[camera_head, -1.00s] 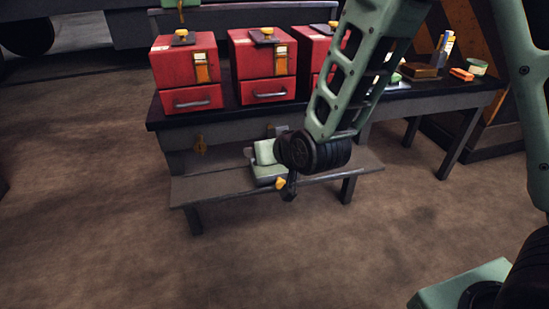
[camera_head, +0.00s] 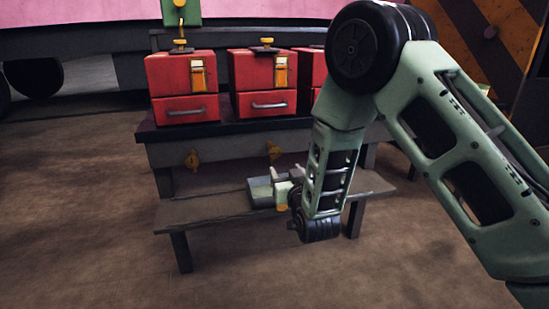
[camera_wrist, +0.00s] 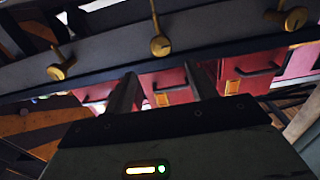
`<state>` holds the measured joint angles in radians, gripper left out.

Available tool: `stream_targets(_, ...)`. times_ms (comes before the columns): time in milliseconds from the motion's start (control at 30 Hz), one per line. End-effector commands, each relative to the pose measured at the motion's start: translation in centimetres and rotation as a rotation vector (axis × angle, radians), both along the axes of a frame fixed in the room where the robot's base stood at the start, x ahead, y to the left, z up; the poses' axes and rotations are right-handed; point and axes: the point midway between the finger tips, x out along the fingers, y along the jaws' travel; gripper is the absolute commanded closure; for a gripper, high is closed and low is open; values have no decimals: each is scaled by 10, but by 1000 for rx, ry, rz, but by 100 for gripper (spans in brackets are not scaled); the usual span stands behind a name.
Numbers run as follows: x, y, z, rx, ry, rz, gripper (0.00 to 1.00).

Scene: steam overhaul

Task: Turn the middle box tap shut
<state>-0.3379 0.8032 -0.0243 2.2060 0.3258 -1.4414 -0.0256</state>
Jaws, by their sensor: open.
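Three red boxes stand on the dark workbench (camera_head: 240,131). The middle box (camera_head: 263,85) has a yellow knob (camera_head: 266,41) on its lid. Brass taps hang along the bench front; the one below the middle box (camera_head: 273,151) also shows centred in the wrist view (camera_wrist: 160,46). My gripper (camera_head: 286,172) is low in front of the bench, over the lower shelf, fingers pointing up towards the bench front. In the wrist view its two fingers (camera_wrist: 162,75) are spread and empty, apart from the middle tap. The third tap is hidden behind my arm in the head view.
The left box (camera_head: 183,85) has its own tap (camera_head: 192,159) below. The right box (camera_head: 312,72) is partly covered by my arm. The lower shelf (camera_head: 215,207) juts out under the bench. The floor in front is clear.

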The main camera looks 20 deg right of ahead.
Motion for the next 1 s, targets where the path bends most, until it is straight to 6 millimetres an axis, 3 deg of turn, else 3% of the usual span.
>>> stream_targets(300, 69, 0, -3, 1, -3, 0, 43)
stream_targets(500, 104, 0, -2, -1, -1, 2, 43)
stream_targets(700, 124, 0, -2, 0, 1, 1, 43)
stream_targets(1000, 128, 0, 0, -1, 2, 2, 43)
